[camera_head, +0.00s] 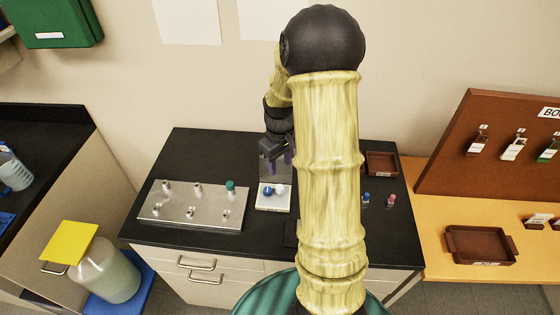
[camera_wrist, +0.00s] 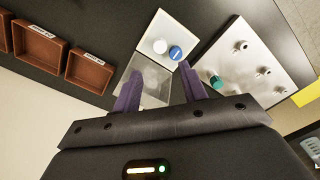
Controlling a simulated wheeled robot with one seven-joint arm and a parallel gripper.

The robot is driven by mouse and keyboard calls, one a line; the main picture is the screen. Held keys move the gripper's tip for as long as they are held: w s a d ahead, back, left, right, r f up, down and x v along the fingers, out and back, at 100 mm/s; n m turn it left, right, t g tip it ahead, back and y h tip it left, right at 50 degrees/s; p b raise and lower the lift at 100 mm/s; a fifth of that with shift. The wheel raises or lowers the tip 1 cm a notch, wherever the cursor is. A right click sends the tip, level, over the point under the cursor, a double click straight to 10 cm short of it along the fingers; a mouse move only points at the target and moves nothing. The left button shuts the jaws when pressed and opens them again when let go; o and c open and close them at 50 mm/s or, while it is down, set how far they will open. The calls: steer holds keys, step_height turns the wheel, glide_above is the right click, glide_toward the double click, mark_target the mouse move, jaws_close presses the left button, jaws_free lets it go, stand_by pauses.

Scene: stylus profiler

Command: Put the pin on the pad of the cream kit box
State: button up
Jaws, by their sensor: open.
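The cream kit box (camera_head: 273,206) stands open near the middle of the black bench, with a clear grey lid raised at its back. A blue round piece (camera_head: 267,190) and a white round piece (camera_head: 280,189) are in it. In the wrist view the cream box (camera_wrist: 150,50) is just beyond my fingertips, and its lid (camera_wrist: 156,82) shows between them. My gripper (camera_head: 279,164), with purple fingers, is open and empty above the lid area. It also shows in the wrist view (camera_wrist: 160,76). I cannot tell which thing is the pin; a teal-topped piece (camera_head: 230,187) stands on the metal plate.
The metal plate (camera_head: 180,213) with several pegs is left of the box. A brown tray (camera_head: 381,171) and small blue (camera_head: 366,197) and red (camera_head: 391,199) pieces are at right. My arm hides part of the bench. Another tray (camera_head: 480,259) is on the orange table.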

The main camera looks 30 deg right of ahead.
steer(key=shift+r, duration=0.65)
steer(key=s+a+r+m+t, duration=0.1)
steer(key=s+a+r, duration=0.1)
steer(key=s+a, duration=0.4)
steer(key=s+a+r+m+t, duration=0.1)
steer(key=s+a+r, duration=0.1)
steer(key=s+a, duration=0.4)
steer(key=shift+s+a+r+m+t, duration=0.2)
steer(key=shift+a+r+m+t, duration=0.1)
steer(key=shift+a, duration=0.45)
steer(key=shift+d, duration=0.1)
